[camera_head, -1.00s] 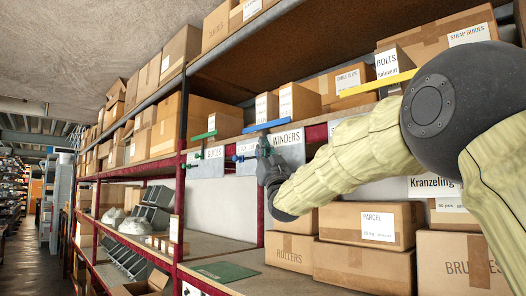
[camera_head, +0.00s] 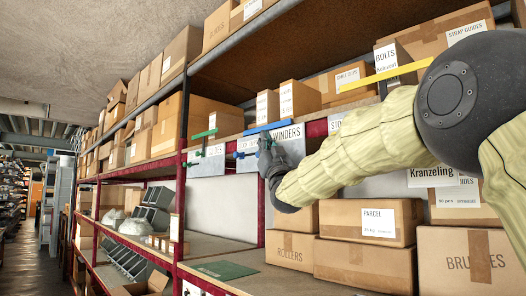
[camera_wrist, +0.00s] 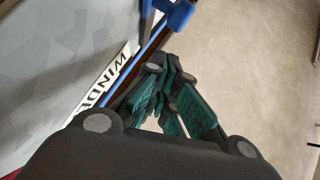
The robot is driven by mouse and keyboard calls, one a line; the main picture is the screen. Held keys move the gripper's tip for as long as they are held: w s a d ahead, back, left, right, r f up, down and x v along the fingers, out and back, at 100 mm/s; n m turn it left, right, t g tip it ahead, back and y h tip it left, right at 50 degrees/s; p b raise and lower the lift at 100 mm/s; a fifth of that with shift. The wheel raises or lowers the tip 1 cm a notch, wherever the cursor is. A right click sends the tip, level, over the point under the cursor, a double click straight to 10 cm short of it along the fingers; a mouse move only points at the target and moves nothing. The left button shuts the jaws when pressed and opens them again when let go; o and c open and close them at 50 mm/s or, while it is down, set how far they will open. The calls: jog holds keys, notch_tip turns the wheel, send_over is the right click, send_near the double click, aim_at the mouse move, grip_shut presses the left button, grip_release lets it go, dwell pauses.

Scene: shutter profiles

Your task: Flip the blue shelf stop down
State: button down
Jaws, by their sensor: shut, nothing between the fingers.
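The blue shelf stop (camera_head: 270,127) is a long blue bar raised along the shelf edge, above a grey plate labelled "WINDERS". Blue fittings (camera_head: 246,155) show to the left on the plate. My gripper (camera_head: 265,146) is just below the bar in the head view, in front of the plate. In the wrist view the gripper (camera_wrist: 165,92) has its fingers together and empty. There the blue bar (camera_wrist: 136,68) runs behind the fingers, and a blue fitting (camera_wrist: 178,14) is beyond them. I cannot tell whether the fingers touch the stop.
A green stop (camera_head: 203,134) is to the left and a yellow stop (camera_head: 385,76) to the right, both raised. Small boxes (camera_head: 298,98) stand behind the blue bar. Cartons such as the parcel box (camera_head: 370,221) sit on the shelf below. A red upright (camera_head: 181,200) stands to the left.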

jog(key=r+b+v, duration=0.1)
jog(key=b+v, duration=0.4)
jog(key=v, duration=0.4)
jog(key=shift+s+d+f+b, duration=0.3)
jog(key=shift+s+d+f, duration=0.05)
jog(key=shift+s, duration=0.3)
jog(key=shift+s, duration=0.15)
